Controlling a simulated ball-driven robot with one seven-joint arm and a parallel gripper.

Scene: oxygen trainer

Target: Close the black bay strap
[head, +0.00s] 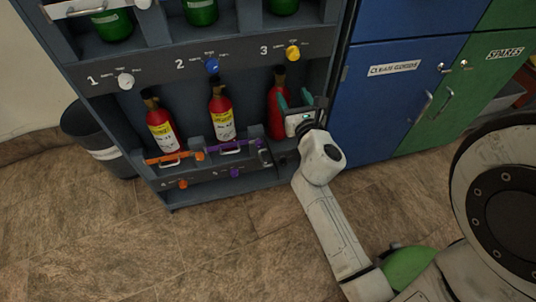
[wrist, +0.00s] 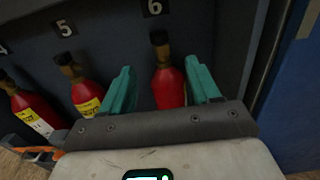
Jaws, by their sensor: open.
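My gripper (head: 293,99) is open in front of the right-hand lower bay of the grey rack. In the wrist view its teal fingers (wrist: 158,72) stand either side of the red bottle (wrist: 168,88) in bay 6, with nothing visibly held. That bottle also shows in the head view (head: 276,98), partly behind my gripper. I cannot clearly make out the black strap; a small dark piece (head: 265,153) beside the purple strap may be part of it. My gripper hides much of that bay's front.
An orange strap (head: 168,158) and a purple strap (head: 232,149) cross the neighbouring bays, in front of red bottles. Blue cabinet doors (head: 385,110) stand close on the right. A dark bin (head: 95,140) stands left. The floor (head: 230,240) in front is clear.

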